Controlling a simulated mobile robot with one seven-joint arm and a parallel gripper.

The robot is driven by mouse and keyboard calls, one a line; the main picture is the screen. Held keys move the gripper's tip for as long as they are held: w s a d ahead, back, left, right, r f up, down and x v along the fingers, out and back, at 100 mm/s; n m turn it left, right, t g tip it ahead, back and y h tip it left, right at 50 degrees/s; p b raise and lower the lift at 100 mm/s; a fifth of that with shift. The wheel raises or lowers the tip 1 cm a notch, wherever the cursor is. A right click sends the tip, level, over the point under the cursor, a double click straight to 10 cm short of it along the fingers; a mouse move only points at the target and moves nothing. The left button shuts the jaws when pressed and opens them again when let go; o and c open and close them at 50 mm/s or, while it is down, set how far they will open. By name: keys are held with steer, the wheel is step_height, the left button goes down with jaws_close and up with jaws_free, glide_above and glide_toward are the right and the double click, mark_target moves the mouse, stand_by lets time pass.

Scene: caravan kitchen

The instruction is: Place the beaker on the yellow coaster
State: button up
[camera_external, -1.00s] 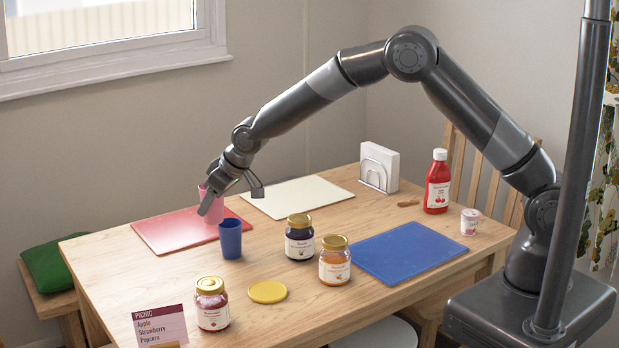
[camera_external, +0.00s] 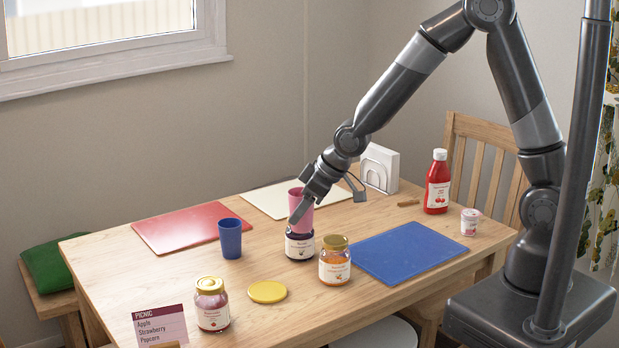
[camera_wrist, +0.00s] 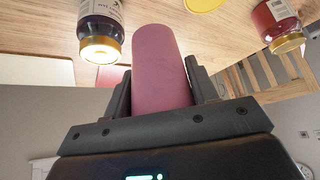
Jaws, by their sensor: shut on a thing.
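My gripper (camera_external: 303,205) is shut on a pink beaker (camera_external: 300,196). In the wrist view the beaker (camera_wrist: 162,65) sits between the two fingers. In the external view the beaker hangs over or behind the dark jam jar (camera_external: 299,246) and hides most of its lid; I cannot tell the exact gap. The yellow coaster (camera_external: 268,291) lies bare on the table, lower left of the gripper. Its edge shows at the top of the wrist view (camera_wrist: 203,4).
A blue cup (camera_external: 230,238) stands left of the dark jar. An orange jam jar (camera_external: 334,262) and a red jam jar (camera_external: 212,306) flank the coaster. Red (camera_external: 180,229), cream (camera_external: 265,200) and blue (camera_external: 408,252) mats lie flat.

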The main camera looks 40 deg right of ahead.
steer(key=a+f, duration=0.2)
steer(key=a, duration=0.1)
steer(key=s+a+f, duration=0.1)
steer(key=a+f, duration=0.1)
steer(key=a, duration=0.2)
steer(key=s+a+f, duration=0.1)
steer(key=a+f, duration=0.2)
steer(key=a, duration=0.1)
steer(key=shift+s+a, duration=0.15)
steer(key=shift+s, duration=0.05)
steer(key=shift+f, duration=2)
steer(key=o, duration=1)
steer(key=shift+f, duration=0.1)
steer(key=shift+s+r, duration=0.1)
steer(key=shift+r, duration=0.35)
steer(key=v, duration=1.1)
steer(key=shift+d, duration=0.2)
steer(key=shift+r, duration=0.2)
